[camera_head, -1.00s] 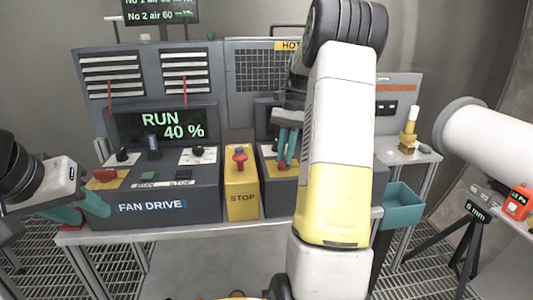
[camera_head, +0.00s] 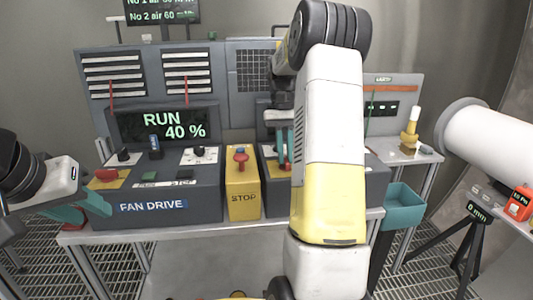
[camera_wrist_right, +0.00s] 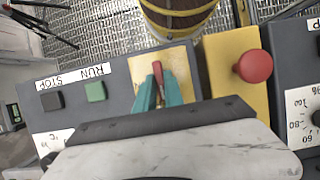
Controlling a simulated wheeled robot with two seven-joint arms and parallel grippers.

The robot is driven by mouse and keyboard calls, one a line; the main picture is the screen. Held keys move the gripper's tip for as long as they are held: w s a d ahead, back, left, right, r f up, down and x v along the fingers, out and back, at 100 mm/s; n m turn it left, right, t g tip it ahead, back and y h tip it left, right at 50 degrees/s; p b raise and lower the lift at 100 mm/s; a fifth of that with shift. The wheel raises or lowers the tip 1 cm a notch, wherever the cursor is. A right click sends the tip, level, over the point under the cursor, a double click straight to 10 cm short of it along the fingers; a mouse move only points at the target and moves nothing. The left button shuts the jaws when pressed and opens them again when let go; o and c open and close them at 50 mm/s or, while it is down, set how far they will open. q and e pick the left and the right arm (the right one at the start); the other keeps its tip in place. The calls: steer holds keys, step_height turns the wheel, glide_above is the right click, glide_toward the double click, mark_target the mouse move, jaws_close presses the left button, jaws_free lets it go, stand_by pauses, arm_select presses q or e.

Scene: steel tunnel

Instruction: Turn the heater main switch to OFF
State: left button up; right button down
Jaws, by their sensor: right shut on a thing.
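The heater main switch is a red handle (camera_wrist_right: 157,70) on a yellow plate (camera_wrist_right: 182,63) in the right wrist view. In the head view the red handle (camera_head: 286,166) shows just below my right fingertips, on the console right of the STOP box. My right gripper (camera_wrist_right: 160,88) has its teal fingers on both sides of the handle and is shut on it. In the head view my right gripper (camera_head: 284,150) points down, partly beside my own arm. The switch's OFF mark is not readable. My left gripper (camera_head: 82,209) is empty and open at the left, near the fan drive console.
The yellow STOP box (camera_head: 242,190) with a red button stands left of the heater console. The fan drive console (camera_head: 170,207) has its own red switch (camera_head: 106,174). A teal bin (camera_head: 403,207) and a white cylinder (camera_head: 485,145) are at the right. My right arm hides much of the heater console.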

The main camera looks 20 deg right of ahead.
steer(key=shift+w, duration=0.1)
stand_by(0.3)
steer(key=c, duration=1.4)
jaws_free()
steer(key=shift+c, duration=0.2)
steer(key=v, duration=0.7)
steer(key=shift+r, duration=0.4)
steer(key=shift+w, duration=0.15)
